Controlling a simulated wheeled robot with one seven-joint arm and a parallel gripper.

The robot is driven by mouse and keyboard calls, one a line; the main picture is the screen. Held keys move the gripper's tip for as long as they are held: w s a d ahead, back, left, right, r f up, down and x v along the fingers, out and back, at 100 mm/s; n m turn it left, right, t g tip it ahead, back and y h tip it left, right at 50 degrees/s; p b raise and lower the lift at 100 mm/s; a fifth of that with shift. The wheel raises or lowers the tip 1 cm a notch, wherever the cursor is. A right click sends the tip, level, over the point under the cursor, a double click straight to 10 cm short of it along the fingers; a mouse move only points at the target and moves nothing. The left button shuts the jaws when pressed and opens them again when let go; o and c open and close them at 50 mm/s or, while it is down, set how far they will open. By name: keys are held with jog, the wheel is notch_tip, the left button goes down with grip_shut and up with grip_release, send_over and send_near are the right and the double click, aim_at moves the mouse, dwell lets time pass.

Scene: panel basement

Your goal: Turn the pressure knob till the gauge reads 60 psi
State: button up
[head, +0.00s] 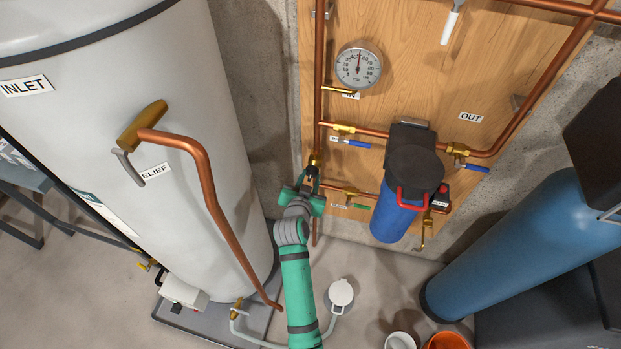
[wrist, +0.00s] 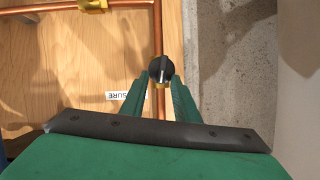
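The round black pressure knob (wrist: 161,70), with a raised bar across it, sits on a brass fitting on the copper pipe. Its bar runs near upright in the wrist view. My gripper (wrist: 161,79) has its two green fingers apart, one on each side of the knob. No clear contact shows. In the head view my gripper (head: 310,182) is at the pipe and mostly hides the knob. The round white gauge (head: 358,66) is above on the board. Its needle points almost straight up; the small numbers are hard to read.
A wooden board (head: 400,45) carries copper pipes, valves with blue handles (head: 474,168) and a blue filter housing (head: 394,215). A large white tank (head: 130,80) with a copper relief pipe (head: 212,200) stands close left of my arm. A blue tank (head: 520,240) stands right.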

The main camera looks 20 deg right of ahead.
jog(key=shift+c, duration=0.7)
grip_shut()
jog(key=shift+d, duration=0.3)
jog(key=shift+a, duration=0.3)
